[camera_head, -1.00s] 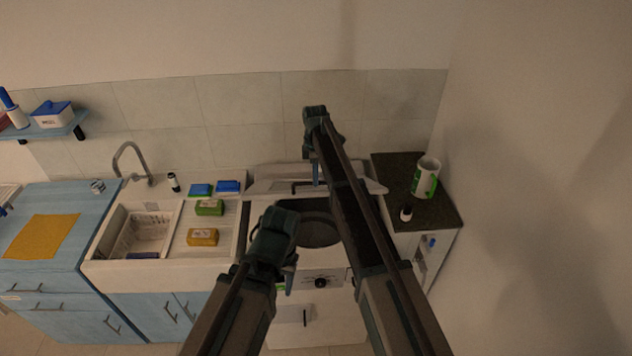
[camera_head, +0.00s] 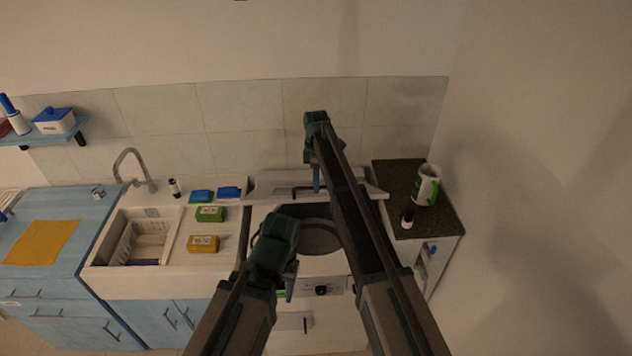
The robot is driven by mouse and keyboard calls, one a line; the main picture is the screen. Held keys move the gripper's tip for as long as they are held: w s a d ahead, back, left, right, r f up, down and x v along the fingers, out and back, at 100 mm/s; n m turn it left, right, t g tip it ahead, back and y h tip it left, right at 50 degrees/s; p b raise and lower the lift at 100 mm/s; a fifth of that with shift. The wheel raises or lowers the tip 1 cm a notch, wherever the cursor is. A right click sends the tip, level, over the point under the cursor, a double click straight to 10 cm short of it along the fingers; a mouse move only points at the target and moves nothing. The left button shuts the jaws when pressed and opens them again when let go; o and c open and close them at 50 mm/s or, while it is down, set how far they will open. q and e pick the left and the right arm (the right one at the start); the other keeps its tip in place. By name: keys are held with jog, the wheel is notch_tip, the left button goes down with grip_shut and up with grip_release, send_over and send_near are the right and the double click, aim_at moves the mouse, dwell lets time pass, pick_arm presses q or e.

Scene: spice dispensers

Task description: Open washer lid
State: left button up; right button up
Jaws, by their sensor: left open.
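The white washer (camera_head: 330,287) stands in the middle, with a knob on its front. Its round tub opening (camera_head: 320,238) shows from above, partly hidden by both my arms. The pale lid (camera_head: 274,186) stands raised at the back of the washer, near the wall, with a dark bar-shaped handle on it. My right gripper (camera_head: 317,180) is in front of the raised lid and close to its handle; I cannot tell contact, or whether its jaws are open. My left gripper (camera_head: 289,284) is open and empty over the washer's front left part.
The sink (camera_head: 133,240) and its drainboard, with green and orange packs (camera_head: 203,244), are to the left. A dark-topped counter (camera_head: 437,212) on the right holds a green-and-white canister (camera_head: 427,184) and a small dark bottle (camera_head: 407,219). The tiled wall is behind.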

jog(key=s+f+b, duration=0.4)
jog(key=f+b, duration=0.4)
jog(key=s+f+t+b, duration=0.1)
jog(key=s+f+b, duration=0.3)
jog(key=f+b, duration=0.5)
jog(key=s+f+t+b, duration=0.1)
jog(key=s+f+b, duration=0.4)
jog(key=f+b, duration=0.3)
jog(key=shift+f+b, duration=0.35)
jog(key=shift+b, duration=0.05)
jog(key=shift+s+f+t+b, duration=0.15)
jog(key=shift+f+t+b, duration=0.25)
jog(key=shift+f+b, duration=0.4)
jog(key=shift+d+r, duration=0.1)
